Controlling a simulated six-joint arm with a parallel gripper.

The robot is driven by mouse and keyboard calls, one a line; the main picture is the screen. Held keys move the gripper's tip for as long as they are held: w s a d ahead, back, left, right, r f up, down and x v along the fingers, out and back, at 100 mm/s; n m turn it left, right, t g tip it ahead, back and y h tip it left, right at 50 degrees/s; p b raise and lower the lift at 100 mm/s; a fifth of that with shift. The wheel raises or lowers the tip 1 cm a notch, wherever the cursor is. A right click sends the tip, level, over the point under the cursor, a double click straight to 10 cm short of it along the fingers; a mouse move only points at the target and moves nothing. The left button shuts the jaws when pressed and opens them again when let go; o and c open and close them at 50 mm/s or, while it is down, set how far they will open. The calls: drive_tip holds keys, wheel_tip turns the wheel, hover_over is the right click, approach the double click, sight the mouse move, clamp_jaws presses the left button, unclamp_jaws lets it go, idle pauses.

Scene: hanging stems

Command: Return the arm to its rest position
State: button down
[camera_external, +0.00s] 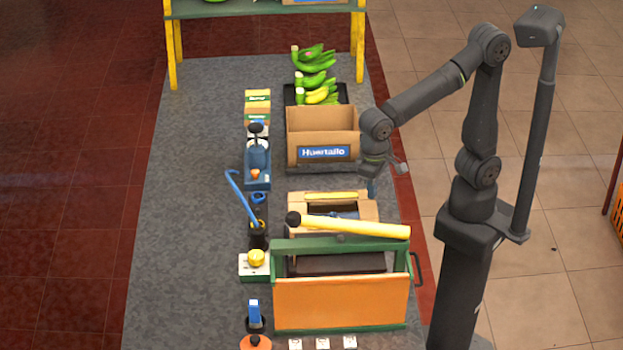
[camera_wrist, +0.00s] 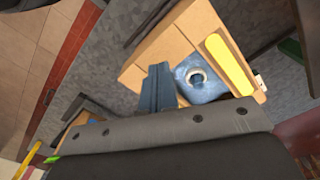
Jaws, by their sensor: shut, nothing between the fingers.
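My arm (camera_external: 428,95) rises from its dark column at the right and reaches left over the row of goods, its wrist bent downward. My gripper (camera_external: 371,188) points down, just right of the cardboard box and above the small wooden crate. In the wrist view the blue-grey fingers (camera_wrist: 157,90) are together with nothing held. Past them, the wooden crate (camera_wrist: 158,48) shows with a blue item (camera_wrist: 212,86) inside and a yellow bar (camera_wrist: 230,64) along one side. I cannot tell the height of the fingertips above the crate.
The cardboard box labelled Huertallo (camera_external: 322,153) stands close left of the wrist, with green bananas (camera_external: 315,80) behind. An orange and green toolbox (camera_external: 341,302) with a yellow handle (camera_external: 355,226) stands in front. Small tools and boxes line the left; grey mat (camera_external: 190,220) beyond is clear.

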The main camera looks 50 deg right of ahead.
sight(371, 209)
drive_tip(key=shift+f, duration=1.75)
